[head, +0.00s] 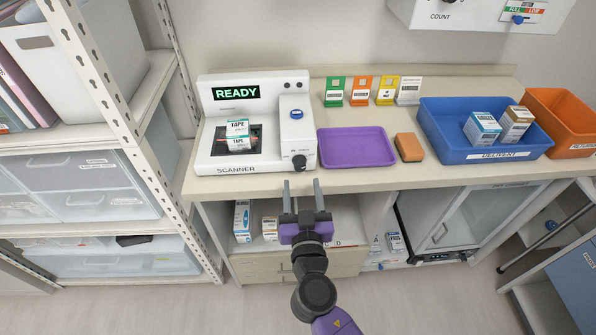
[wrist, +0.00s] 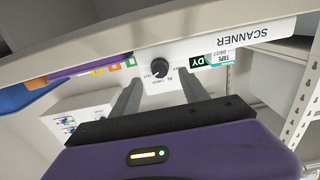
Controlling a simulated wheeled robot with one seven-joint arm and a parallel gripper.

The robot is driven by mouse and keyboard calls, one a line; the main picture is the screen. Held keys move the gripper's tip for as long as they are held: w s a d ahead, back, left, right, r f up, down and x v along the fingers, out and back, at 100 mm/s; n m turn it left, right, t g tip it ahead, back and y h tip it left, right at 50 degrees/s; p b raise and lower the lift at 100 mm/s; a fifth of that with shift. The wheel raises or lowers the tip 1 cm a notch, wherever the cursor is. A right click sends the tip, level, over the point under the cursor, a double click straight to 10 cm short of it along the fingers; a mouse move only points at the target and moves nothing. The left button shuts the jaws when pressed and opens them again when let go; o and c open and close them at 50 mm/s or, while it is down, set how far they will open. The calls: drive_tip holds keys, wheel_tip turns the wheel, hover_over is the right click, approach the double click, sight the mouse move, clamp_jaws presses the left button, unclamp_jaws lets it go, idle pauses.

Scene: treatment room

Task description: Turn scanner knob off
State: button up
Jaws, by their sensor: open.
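The white scanner (head: 213,160) stands at the left of the counter, with its green screen (head: 236,93) reading READY. A tape box (head: 238,135) sits on its dark plate. The black scanner knob (head: 299,161) is on the front right of the scanner, below a blue button (head: 296,114). My gripper (head: 302,183) is open and empty, in front of the counter edge and apart from the knob. In the wrist view, the picture is upside down; the knob (wrist: 159,67) shows just beyond and between the fingertips of my gripper (wrist: 162,88). Its small labels are hard to read.
A purple tray (head: 357,147), an orange sponge-like block (head: 409,147) and a blue bin (head: 485,153) with boxes lie to the right. Several coloured cards stand behind. A shelf rack (head: 160,100) is at the left. The counter's front edge (head: 400,176) is close to my gripper.

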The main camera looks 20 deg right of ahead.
sight(300, 169)
drive_tip(key=shift+p+x, duration=0.55)
drive_tip(key=shift+x, duration=2.05)
clamp_jaws()
